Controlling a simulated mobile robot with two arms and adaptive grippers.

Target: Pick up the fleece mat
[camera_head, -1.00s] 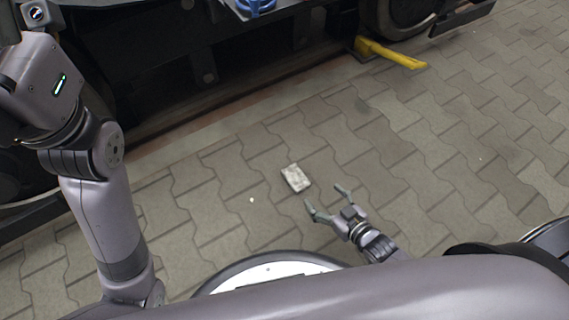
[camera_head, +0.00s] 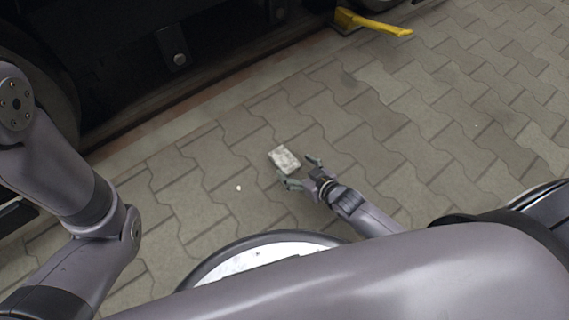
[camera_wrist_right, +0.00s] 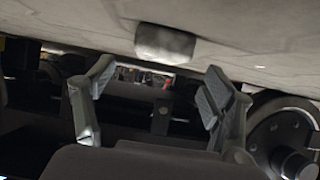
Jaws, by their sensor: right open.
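The fleece mat (camera_head: 284,159) is a small, pale grey, mottled rectangle lying on the paving. My right gripper (camera_head: 302,171) is open, with its fingertips close to the mat's near side in the head view. I cannot tell whether they touch it. In the right wrist view the mat (camera_wrist_right: 165,43) shows ahead of the right gripper (camera_wrist_right: 158,85), beyond the spread fingers, with nothing between them. My left arm shows at the left of the head view, but its gripper is out of the picture.
A dark tram bogie (camera_head: 150,60) with a rail runs along the upper left. A yellow wedge-like piece (camera_head: 372,24) lies by the wheel at the top. The paving (camera_head: 450,130) to the right of the mat is clear. A tiny white speck (camera_head: 239,188) lies left of it.

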